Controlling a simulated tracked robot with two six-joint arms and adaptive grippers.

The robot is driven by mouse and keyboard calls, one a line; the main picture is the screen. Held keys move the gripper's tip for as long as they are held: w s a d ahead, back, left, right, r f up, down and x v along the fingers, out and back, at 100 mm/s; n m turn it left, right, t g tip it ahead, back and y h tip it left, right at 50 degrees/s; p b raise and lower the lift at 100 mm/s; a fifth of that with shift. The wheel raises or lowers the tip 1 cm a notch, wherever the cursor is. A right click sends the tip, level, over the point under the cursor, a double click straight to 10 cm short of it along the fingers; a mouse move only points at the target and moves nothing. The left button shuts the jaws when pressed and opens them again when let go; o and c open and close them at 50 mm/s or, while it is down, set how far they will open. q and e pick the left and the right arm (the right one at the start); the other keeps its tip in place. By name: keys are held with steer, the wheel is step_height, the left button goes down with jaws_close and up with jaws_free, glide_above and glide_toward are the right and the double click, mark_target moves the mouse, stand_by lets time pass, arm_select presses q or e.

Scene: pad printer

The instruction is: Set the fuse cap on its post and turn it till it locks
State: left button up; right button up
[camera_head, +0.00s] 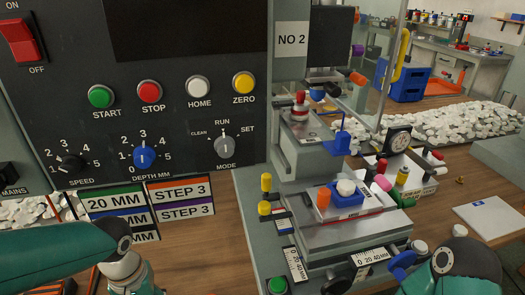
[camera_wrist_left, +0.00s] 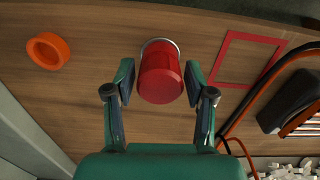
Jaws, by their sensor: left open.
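In the left wrist view a red cylindrical piece (camera_wrist_left: 160,78) with a pale metal ring at its far end stands between the fingers of my left gripper (camera_wrist_left: 158,80). The gripper is open, with one finger on each side and small gaps to the red piece. I cannot tell for sure whether this piece is the fuse cap, and no bare post is clear to me. In the head view my left arm enters at the lower left, and its fingers are not visible. My right arm shows at the lower right, with its gripper out of view.
An orange ring (camera_wrist_left: 48,51) and a red square outline (camera_wrist_left: 246,58) are on the wooden surface in the left wrist view. A dark box (camera_wrist_left: 290,103) is at the right. In the head view the control panel (camera_head: 190,120) and the printer's slide (camera_head: 340,235) fill the middle.

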arm_select(q)
jaws_close()
steer(key=shift+m, duration=0.3)
